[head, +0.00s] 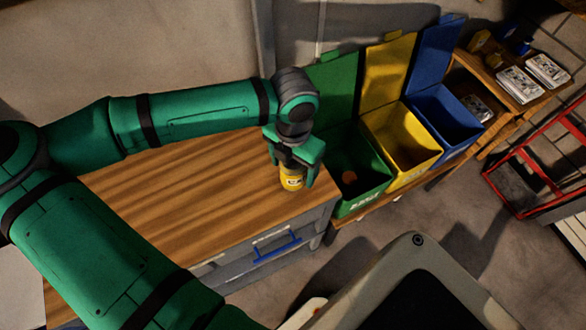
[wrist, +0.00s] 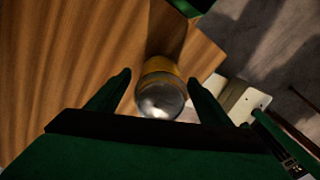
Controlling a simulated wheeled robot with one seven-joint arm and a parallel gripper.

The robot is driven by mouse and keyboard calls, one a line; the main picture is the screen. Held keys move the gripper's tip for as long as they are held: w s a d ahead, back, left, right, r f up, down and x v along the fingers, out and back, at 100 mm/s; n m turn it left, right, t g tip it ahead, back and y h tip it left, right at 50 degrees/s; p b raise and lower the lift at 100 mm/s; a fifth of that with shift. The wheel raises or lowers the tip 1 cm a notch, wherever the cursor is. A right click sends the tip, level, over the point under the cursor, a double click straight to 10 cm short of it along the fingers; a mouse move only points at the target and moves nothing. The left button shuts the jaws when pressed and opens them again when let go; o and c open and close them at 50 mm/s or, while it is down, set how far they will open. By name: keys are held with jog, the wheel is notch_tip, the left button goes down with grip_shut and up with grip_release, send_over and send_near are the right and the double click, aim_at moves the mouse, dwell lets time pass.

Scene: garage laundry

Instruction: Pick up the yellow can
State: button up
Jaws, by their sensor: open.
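The yellow can (head: 291,180) stands upright on the wooden top of the cabinet, near its right end. In the wrist view, the can (wrist: 160,88) shows its silvery round top and a yellow side, between the two fingers. My gripper (head: 294,178) is above and around the can with its fingers apart, one on either side. In the wrist view my gripper (wrist: 159,82) is open, and a gap shows beside each finger. Part of the can's upper end is hidden by the gripper in the head view.
A green bin (head: 365,185), a yellow bin (head: 412,150) and a blue bin (head: 450,122) with raised lids stand just right of the cabinet. The wooden top (head: 190,190) is clear left of the can. A red metal frame (head: 520,205) stands at the far right.

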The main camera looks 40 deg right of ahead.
jog(key=shift+f, duration=0.4)
jog(key=shift+c, duration=0.3)
jog(key=c, duration=1.1)
jog(key=shift+r, duration=0.1)
jog(key=shift+c, duration=0.2)
